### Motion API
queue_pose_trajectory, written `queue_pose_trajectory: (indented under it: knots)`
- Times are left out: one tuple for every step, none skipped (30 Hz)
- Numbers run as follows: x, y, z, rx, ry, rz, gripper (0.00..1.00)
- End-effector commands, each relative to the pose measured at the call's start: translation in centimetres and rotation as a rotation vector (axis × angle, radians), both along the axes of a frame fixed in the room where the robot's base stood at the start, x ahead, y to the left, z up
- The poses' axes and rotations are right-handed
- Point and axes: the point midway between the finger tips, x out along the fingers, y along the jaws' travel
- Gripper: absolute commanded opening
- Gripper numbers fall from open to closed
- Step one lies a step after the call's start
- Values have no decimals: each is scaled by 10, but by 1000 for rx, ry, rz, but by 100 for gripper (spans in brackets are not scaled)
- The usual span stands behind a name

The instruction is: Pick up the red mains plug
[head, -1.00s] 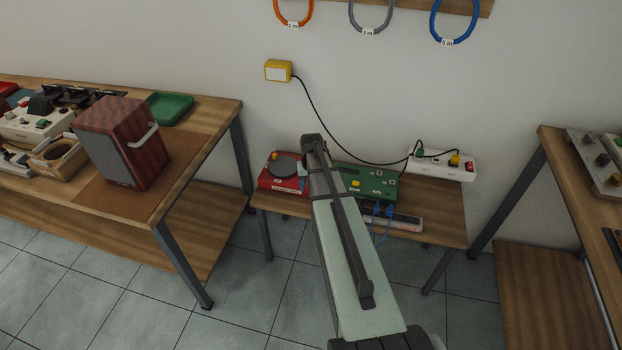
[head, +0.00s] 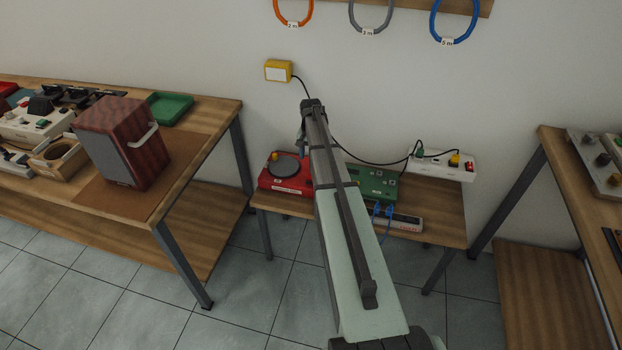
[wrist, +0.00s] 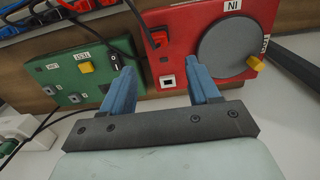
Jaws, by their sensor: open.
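My gripper (wrist: 160,68) is open and empty; its two blue fingers point at the red box (wrist: 205,15) with a grey disc. In the head view my gripper (head: 302,138) hangs above and behind the red box (head: 287,176), mostly hidden by my arm, and I cannot make out the plug there.
A black cable runs from the yellow wall box (head: 278,71) past my arm. A higher table with a wooden speaker (head: 130,140) stands left.

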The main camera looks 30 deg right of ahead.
Motion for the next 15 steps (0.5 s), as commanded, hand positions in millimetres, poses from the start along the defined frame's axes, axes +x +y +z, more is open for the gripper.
queue_pose_trajectory:
  knots:
    - [0, 0, -11, 1, 3, 1, 61]
    - [0, 0, -16, 1, 2, 1, 61]
    - [0, 0, -22, 1, 2, 1, 61]
    - [0, 0, -27, 1, 2, 1, 61]
    - [0, 0, -32, 1, 2, 1, 61]
    - [0, 0, -37, 1, 2, 1, 61]
    - [0, 0, -41, 0, 1, 2, 61]
    - [0, 0, -44, 1, 1, 2, 61]
    - [0, 0, -47, 0, 0, 2, 61]
    - [0, 0, -50, 0, 0, 2, 61]
    - [0, 0, -52, 0, 0, 2, 61]
    - [0, 0, -53, 0, 0, 2, 61]
    - [0, 0, -54, 0, 0, 2, 61]
    - [0, 0, -55, 0, 0, 2, 61]
    - [0, 0, -56, 0, 0, 2, 61]
